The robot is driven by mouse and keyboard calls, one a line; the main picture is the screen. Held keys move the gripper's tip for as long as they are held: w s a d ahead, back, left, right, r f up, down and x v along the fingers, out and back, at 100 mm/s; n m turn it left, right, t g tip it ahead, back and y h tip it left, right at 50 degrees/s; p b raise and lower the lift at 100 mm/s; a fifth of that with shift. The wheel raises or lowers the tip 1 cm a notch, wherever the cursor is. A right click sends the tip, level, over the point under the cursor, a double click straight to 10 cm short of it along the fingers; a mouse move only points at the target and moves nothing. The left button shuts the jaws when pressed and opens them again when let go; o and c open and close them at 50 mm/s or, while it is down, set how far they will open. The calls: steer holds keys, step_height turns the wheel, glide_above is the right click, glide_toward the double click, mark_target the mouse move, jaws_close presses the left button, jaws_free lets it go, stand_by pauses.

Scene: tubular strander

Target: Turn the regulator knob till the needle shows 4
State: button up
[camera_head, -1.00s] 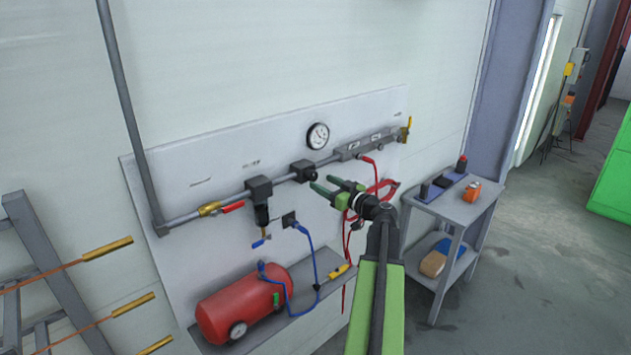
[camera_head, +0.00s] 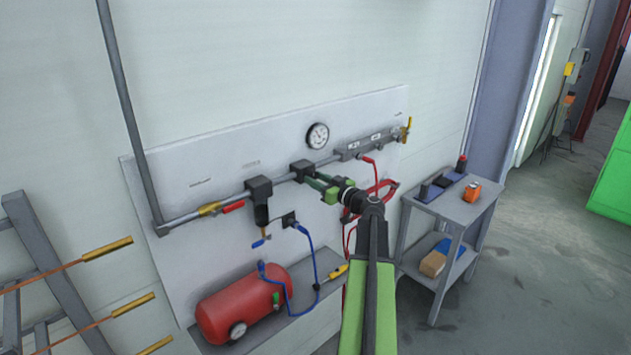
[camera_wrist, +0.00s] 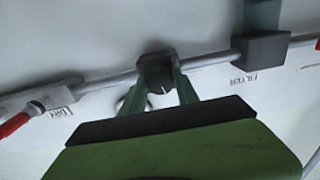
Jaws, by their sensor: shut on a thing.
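The regulator (camera_head: 302,170) is a dark block on the grey pipe, below the round gauge. Its black knob (camera_wrist: 161,87), with a white mark, shows in the wrist view between my gripper's fingers. My gripper (camera_head: 318,183) is at the regulator with its green fingers shut on the knob; it also shows in the wrist view (camera_wrist: 174,90). In the head view the fingers and hand hide most of the knob. The white gauge (camera_head: 318,136) has a dark needle, too small to read here. In the wrist view the gauge is mostly hidden behind the regulator and fingers.
The pipe runs across a white panel (camera_head: 215,160). A filter block (camera_head: 259,190) and a red-handled valve (camera_head: 230,207) are left of the regulator. A manifold (camera_head: 365,147) with red hose is right. A red tank (camera_head: 243,303) sits below; a grey cart (camera_head: 458,207) stands right.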

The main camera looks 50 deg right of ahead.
steer(key=shift+m, duration=0.5)
jaws_close()
steer(key=o, duration=1.2)
jaws_free()
steer(key=shift+o, duration=0.2)
steer(key=s+a, duration=0.1)
steer(key=s, duration=1.6)
steer(key=shift+s+a, duration=0.15)
steer(key=shift+s, duration=0.05)
